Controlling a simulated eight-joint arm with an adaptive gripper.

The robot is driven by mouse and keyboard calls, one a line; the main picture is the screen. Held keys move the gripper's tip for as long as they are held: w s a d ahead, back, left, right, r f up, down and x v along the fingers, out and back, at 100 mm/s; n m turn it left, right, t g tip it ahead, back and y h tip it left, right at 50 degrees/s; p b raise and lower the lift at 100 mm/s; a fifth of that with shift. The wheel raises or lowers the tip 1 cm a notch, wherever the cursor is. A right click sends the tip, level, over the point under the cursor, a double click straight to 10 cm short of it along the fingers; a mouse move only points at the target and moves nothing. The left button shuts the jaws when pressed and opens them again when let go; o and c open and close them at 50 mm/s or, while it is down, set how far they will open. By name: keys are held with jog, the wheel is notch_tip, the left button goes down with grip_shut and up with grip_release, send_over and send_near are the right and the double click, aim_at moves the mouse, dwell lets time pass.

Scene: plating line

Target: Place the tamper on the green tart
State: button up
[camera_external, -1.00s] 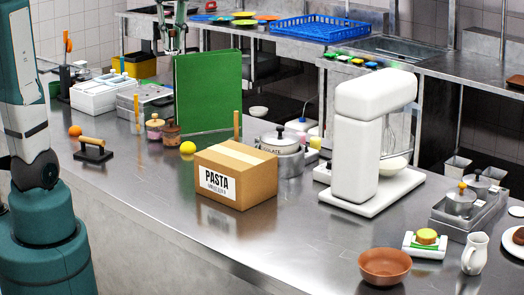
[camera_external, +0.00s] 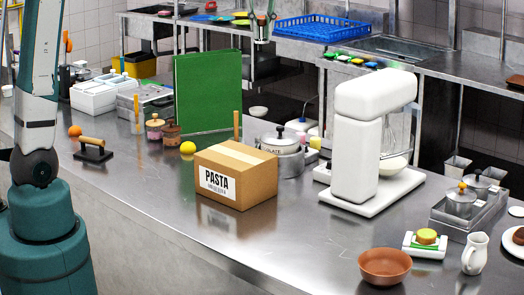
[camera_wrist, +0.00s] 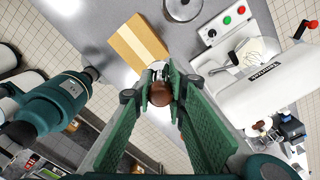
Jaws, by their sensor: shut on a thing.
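My gripper (camera_external: 261,36) hangs high at the top of the outside view, above the counter and to the right of the green board. In the wrist view my gripper (camera_wrist: 161,84) has its green fingers closed around a brown round-topped handle, which I take to be the tamper (camera_wrist: 160,96). The tamper's lower end is mostly hidden by the handle and fingers. I cannot clearly make out a green tart. Small coloured pieces, some green (camera_external: 371,64), lie on the back bench, too small to identify.
The pasta box (camera_external: 236,174) and white stand mixer (camera_external: 357,150) stand on the counter, with a lidded pot (camera_external: 280,143) between them. A tall green board (camera_external: 207,92) stands behind the box. A brown bowl (camera_external: 385,266) sits front right.

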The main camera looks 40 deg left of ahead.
jog(key=w+d+m+p, duration=0.1)
jog(key=w+d+m, duration=0.15)
jog(key=d, duration=1.25)
jog(key=w+d+m, duration=0.1)
jog(key=w+d, duration=0.2)
jog(key=d, duration=1.2)
jog(key=s+d+f+m, duration=0.1)
jog(key=s+d, duration=0.2)
jog(key=d, duration=0.7)
jog(key=s+d+f+m+p, duration=0.1)
jog(key=s+d+f, duration=0.1)
jog(key=d, duration=0.9)
jog(key=s+d+f+m, duration=0.1)
jog(key=s+d, duration=0.2)
jog(key=d, duration=0.7)
notch_tip(320, 180, down, 26)
jog(key=shift+w+a, duration=0.2)
jog(key=shift+f, duration=3.1)
jog(key=shift+f, duration=0.1)
